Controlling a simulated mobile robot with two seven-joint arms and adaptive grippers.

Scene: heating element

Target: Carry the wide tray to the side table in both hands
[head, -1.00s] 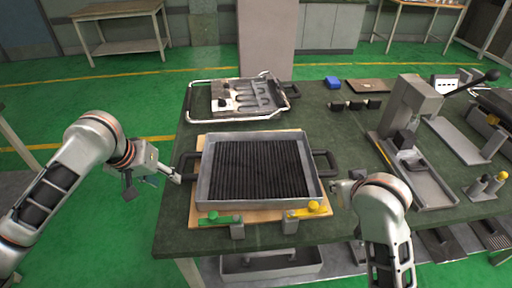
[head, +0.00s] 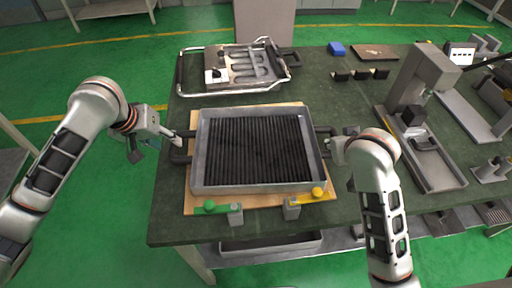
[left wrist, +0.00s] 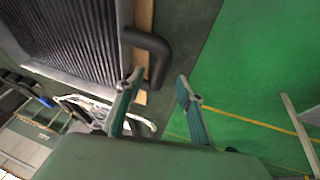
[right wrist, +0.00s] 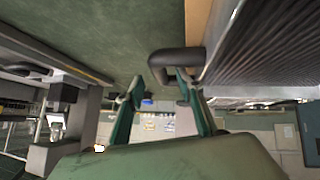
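The wide tray (head: 198,158) is a grey metal pan with a black ribbed inside and a black handle on each side. It lies flat on a wooden board (head: 240,199) on the dark green workbench. My left gripper (head: 178,138) is open at the left handle (head: 180,157); in the left wrist view the handle (left wrist: 158,48) reaches between the fingertips (left wrist: 160,77). My right gripper (head: 335,148) is at the right handle (head: 323,132); in the right wrist view its fingers (right wrist: 160,84) are open, with the handle (right wrist: 176,58) at their tips.
A green clamp (head: 211,207) and a yellow clamp (head: 316,194) stand at the board's front edge. A fixture with a metal frame (head: 240,70) lies behind the tray. A press (head: 420,80) stands to the right. A table (head: 112,10) is at the far left, across open green floor (head: 60,65).

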